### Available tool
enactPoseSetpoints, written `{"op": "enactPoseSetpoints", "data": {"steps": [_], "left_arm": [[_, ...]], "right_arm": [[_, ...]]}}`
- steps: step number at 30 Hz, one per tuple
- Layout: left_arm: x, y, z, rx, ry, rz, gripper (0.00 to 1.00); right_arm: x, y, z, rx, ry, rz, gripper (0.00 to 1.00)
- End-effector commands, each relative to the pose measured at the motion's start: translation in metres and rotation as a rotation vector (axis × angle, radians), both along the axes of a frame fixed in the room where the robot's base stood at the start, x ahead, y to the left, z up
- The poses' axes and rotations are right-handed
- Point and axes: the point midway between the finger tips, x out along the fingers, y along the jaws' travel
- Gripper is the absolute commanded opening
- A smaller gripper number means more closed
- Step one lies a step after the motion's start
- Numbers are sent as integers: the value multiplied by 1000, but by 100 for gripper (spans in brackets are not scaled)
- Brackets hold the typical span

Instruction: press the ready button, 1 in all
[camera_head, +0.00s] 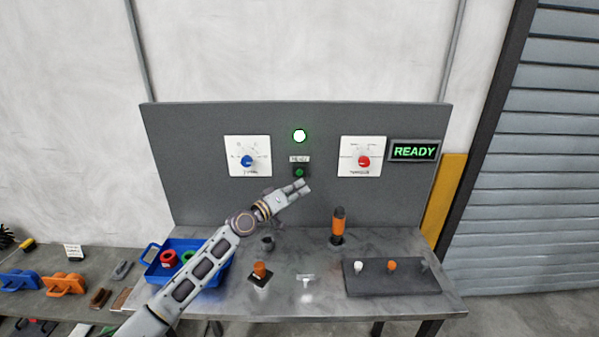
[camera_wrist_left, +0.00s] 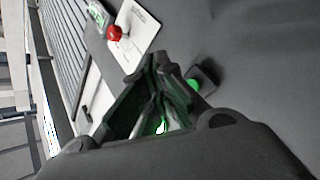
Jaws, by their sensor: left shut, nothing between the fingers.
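The ready button (camera_head: 299,172) is a green button in a dark square housing on the grey upright panel, under a small label. In the left wrist view the green button (camera_wrist_left: 193,85) shows just right of the fingers, its housing partly hidden. My left gripper (camera_head: 304,186) is shut and empty, with its fingertips just below the button in the head view; I cannot tell whether they touch. The fingers (camera_wrist_left: 152,66) also show in the left wrist view. A round lamp (camera_head: 299,135) above the button glows, and the READY sign (camera_head: 414,151) is lit green. My right gripper is not in view.
A blue dial (camera_head: 247,161) and a red dial (camera_head: 364,161) flank the button on white plates. Below, the grey table holds a blue bin (camera_head: 155,257), an orange-handled tool (camera_head: 338,223) and a dark tray (camera_head: 390,285). Panel space around the button is clear.

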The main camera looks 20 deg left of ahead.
Motion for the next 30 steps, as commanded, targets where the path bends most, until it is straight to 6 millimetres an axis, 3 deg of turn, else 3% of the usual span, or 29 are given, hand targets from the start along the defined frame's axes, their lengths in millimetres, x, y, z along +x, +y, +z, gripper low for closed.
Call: {"op": "enactPoseSetpoints", "data": {"steps": [7,30], "left_arm": [[-12,-3,1,-1,1,1,0],[-12,-3,0,-1,0,0,0]], "right_arm": [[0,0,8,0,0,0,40],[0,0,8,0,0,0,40]]}}
